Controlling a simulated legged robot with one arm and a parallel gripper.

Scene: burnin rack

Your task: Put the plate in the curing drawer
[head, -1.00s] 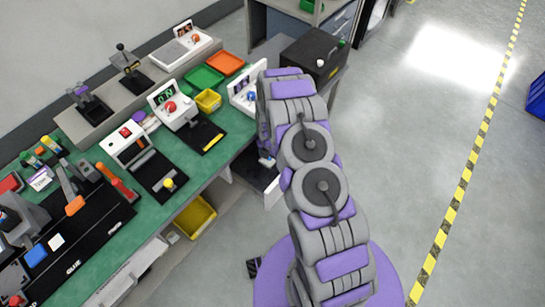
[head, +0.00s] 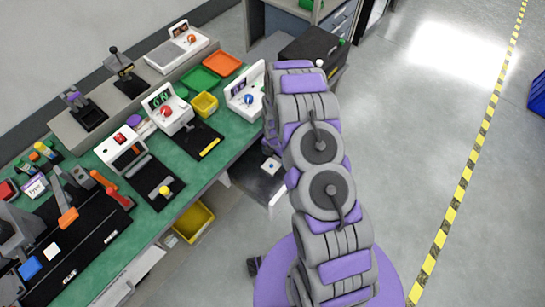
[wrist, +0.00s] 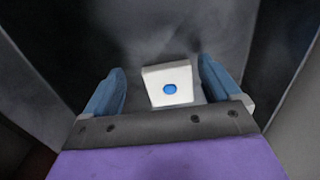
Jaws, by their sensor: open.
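The plate (head: 271,165) is a small white square with a blue dot on top. It lies on the dark floor of an open drawer (head: 262,187) under the right end of the bench. In the wrist view the plate (wrist: 168,86) lies ahead, between the blue fingers of my gripper (wrist: 162,68). The fingers are open and a gap shows on both sides of the plate. The dark floor of the drawer (wrist: 120,30) shows beyond the plate. In the head view my gripper is hidden behind my arm.
The green bench (head: 215,155) carries several devices, a yellow bin (head: 205,104), a green tray (head: 197,78) and an orange tray (head: 222,64). A black box (head: 312,45) stands beyond its right end. Another yellow bin (head: 194,221) sits below.

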